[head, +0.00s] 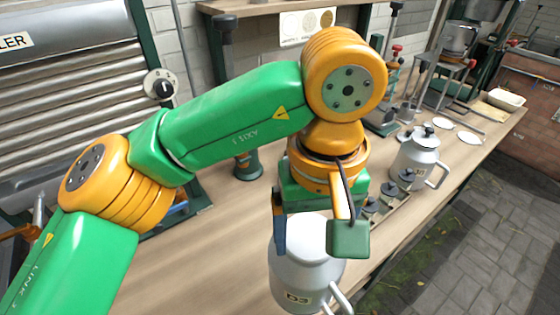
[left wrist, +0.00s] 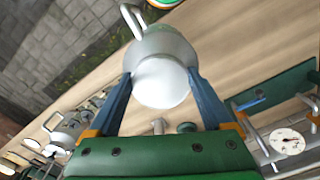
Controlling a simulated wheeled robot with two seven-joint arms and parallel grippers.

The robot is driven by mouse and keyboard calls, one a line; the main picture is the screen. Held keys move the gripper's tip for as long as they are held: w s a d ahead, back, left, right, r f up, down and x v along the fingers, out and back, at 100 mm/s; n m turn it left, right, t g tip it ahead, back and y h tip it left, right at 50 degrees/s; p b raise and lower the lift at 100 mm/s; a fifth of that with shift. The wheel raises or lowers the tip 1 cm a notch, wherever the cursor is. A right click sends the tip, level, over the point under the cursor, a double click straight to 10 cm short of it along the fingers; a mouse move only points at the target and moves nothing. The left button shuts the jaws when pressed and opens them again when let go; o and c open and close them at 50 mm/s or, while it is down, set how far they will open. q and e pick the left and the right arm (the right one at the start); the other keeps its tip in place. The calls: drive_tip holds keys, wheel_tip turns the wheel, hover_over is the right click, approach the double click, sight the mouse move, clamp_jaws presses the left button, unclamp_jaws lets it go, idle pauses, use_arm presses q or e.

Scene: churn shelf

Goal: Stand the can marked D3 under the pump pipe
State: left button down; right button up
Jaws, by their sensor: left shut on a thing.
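The grey metal can marked D3 (head: 303,284) is upright over the front of the wooden bench, with a pale round top and a side handle. It also shows in the left wrist view (left wrist: 162,82), between the two blue fingers at its neck. My left gripper (head: 312,232) is above it and shut on it. I cannot tell whether the can's base touches the bench. My right gripper is not in view. A green upright with a round foot (head: 248,165) stands behind my left arm, which partly hides it. I cannot clearly make out the pump pipe.
Another grey can (head: 418,158) with a black-knobbed lid stands to the right, near a tray (head: 385,222) of small dark-knobbed pieces. A shuttered cooler (head: 70,80) is at the left. White discs and a white dish (head: 506,99) lie at the far right. The bench front is clear.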

use_arm(q)
drive_tip(key=a+f, duration=0.3)
drive_tip(key=a, duration=0.3)
drive_tip(key=w+a+f, duration=0.1)
drive_tip(key=a+f, duration=0.3)
drive_tip(key=a, duration=0.3)
drive_tip(key=a+f+m, duration=0.1)
drive_tip(key=a+f, duration=0.3)
drive_tip(key=a, duration=0.3)
drive_tip(key=shift+w+a, duration=0.2)
drive_tip(key=shift+w, duration=0.2)
